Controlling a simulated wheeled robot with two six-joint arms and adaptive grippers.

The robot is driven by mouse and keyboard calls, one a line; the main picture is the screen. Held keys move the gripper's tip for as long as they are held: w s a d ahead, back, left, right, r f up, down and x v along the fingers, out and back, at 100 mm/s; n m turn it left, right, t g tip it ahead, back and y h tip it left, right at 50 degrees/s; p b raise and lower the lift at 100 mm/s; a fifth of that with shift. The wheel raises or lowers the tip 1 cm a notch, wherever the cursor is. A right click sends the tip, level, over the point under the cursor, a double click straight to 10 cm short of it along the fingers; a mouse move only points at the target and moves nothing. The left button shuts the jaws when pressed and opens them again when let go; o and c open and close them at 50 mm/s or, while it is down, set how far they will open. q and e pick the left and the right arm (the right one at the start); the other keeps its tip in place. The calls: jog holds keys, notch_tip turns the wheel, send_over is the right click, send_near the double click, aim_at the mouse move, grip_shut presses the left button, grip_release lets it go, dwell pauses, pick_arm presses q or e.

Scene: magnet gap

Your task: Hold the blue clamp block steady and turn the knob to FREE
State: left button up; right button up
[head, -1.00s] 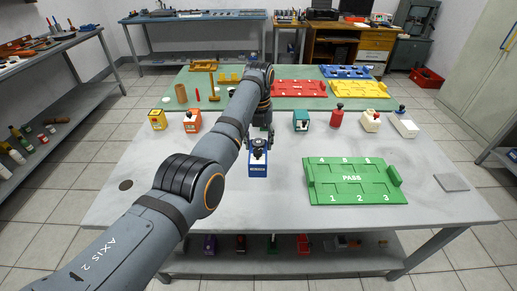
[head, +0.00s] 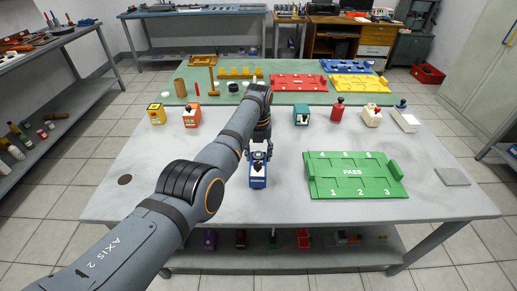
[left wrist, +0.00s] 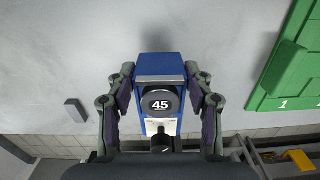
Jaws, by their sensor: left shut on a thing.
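The blue clamp block (head: 258,182) is in front of my arm, near the middle of the table. My left gripper (head: 260,151) is shut on it from above. In the left wrist view the blue block (left wrist: 160,66) sits between the two fingers of my left gripper (left wrist: 160,103). A dark round disc marked 45 (left wrist: 160,103) is on the block. Below it is a pale plate with a small black knob (left wrist: 162,143); its markings are too small to read. I cannot tell whether the block touches the table. My right gripper is not in view.
A green tray marked PASS (head: 352,188) lies right of the block, with a grey pad (head: 453,176) beyond it. Yellow (head: 156,115), orange (head: 191,116), teal (head: 301,114) and red (head: 338,110) items stand behind. The table (head: 290,225) is clear in front.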

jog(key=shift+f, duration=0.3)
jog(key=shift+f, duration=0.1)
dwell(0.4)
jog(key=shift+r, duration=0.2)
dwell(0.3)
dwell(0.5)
